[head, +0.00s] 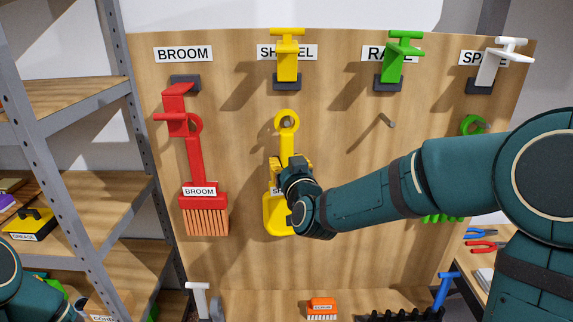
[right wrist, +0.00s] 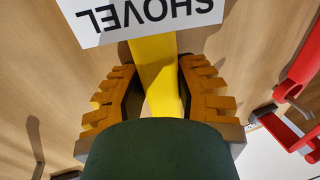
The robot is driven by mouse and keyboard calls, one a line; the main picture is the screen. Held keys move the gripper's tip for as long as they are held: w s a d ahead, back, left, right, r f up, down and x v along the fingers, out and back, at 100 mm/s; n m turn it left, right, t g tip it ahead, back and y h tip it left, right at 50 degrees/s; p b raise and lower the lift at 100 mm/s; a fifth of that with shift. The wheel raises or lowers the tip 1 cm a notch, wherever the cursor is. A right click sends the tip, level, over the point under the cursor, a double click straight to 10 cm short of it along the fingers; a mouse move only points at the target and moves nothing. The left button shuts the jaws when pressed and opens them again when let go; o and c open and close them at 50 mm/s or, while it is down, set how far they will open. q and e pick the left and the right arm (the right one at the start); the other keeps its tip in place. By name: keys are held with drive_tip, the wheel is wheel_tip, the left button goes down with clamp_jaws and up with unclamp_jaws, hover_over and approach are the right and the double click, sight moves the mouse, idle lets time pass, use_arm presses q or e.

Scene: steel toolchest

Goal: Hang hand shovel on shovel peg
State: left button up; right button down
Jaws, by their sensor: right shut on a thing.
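The yellow hand shovel (head: 278,213) is upright in front of the wooden board, below the SHOVEL sign (head: 303,53). Its ring (head: 287,113) is at the top, and the tip of the grey shovel peg (head: 286,125) shows inside the ring opening. I cannot tell how far the peg passes through. My right gripper (head: 287,167) is shut on the shovel's handle, partly hidden by my wrist. In the right wrist view, the fingers flank the yellow handle (right wrist: 155,65), with the shovel's label (right wrist: 150,18) beyond them. My left gripper is out of view.
A red broom (head: 195,160) hangs left of the shovel. A bare peg (head: 387,121) juts out to the right. Yellow (head: 287,62) and green (head: 396,58) T-handled pieces stick out above. A metal shelf (head: 85,105) stands at the left. Below are an orange brush (head: 321,309) and other tools.

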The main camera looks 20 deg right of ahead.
drive_tip(key=c, duration=0.7)
unclamp_jaws()
drive_tip(key=shift+o, duration=0.2)
